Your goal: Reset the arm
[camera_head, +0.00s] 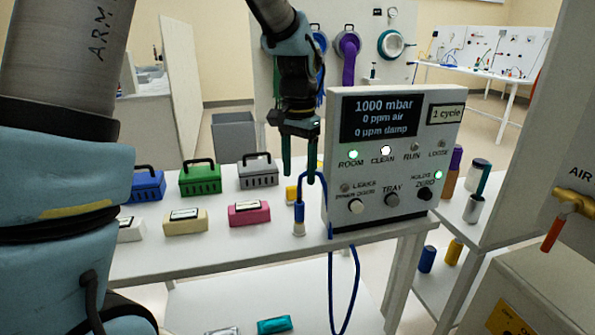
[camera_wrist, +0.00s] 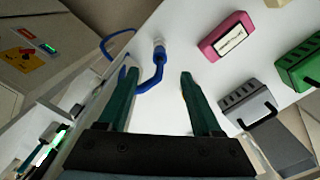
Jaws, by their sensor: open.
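My gripper (camera_head: 299,172) hangs fingers-down above the white table, left of the control panel. Its two dark green fingers are apart, and it also shows in the wrist view (camera_wrist: 158,72). Nothing is held between the fingers. A blue-and-white plug (camera_head: 299,218) with a looped blue cable stands upright on the table below the gripper. In the wrist view the plug (camera_wrist: 159,48) lies beyond the fingertips, and its cable passes close to the left finger; whether they touch I cannot tell. My arm reaches in from the upper left.
The control panel (camera_head: 390,155) reads 1000 mbar and stands close right of the gripper. Blue (camera_head: 147,186), green (camera_head: 200,179) and grey (camera_head: 258,173) cases sit left, with a pink block (camera_head: 249,212) and a cream block (camera_head: 186,222) in front. An orange-handled valve (camera_head: 566,208) is far right.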

